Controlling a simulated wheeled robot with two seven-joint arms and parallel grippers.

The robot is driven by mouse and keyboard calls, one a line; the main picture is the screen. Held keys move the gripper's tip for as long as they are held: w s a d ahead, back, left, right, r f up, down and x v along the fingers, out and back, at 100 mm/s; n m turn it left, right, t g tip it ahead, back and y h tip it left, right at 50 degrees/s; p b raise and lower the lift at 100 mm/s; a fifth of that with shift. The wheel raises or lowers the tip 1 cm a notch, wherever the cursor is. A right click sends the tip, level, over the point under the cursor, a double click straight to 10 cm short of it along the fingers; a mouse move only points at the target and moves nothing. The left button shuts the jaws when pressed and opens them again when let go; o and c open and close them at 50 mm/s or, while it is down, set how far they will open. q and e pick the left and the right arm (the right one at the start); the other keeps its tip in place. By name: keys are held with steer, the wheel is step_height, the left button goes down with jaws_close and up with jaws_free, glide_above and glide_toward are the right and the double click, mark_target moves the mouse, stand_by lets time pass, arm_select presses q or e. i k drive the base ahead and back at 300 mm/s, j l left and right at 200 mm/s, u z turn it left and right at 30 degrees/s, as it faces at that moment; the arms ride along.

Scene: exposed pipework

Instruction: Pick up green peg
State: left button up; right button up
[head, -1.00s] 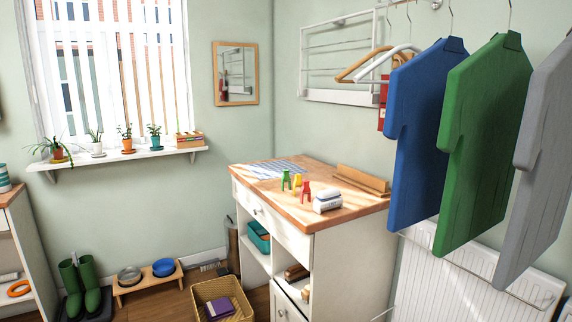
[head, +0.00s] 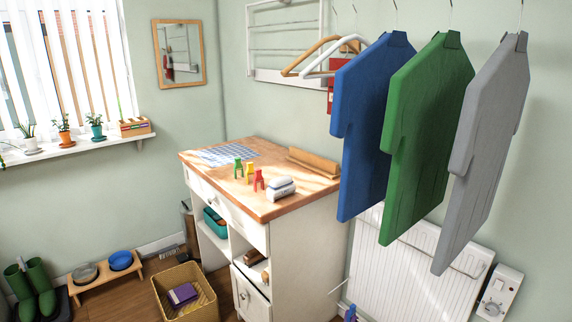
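The green peg (head: 238,167) stands upright on the wooden top of the white cabinet (head: 215,172). A yellow peg (head: 249,172) is just to its right, and a red peg (head: 259,180) is further right and nearer the front. The green peg is in plain sight and nothing covers it. Neither of my grippers shows in the head view.
A white box-like item (head: 281,188) sits right of the pegs, with a wooden rack (head: 314,164) behind. Blue (head: 365,130), green (head: 425,140) and grey (head: 485,150) shirts hang at the right above a radiator (head: 400,270). A wicker basket (head: 205,307) stands on the floor.

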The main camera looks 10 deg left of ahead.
mark_target(238, 166)
steer(key=i+j+z, duration=0.3)
steer(key=j, duration=0.15)
steer(key=j+z, duration=0.65)
steer(key=j, duration=0.35)
steer(key=i, duration=0.05)
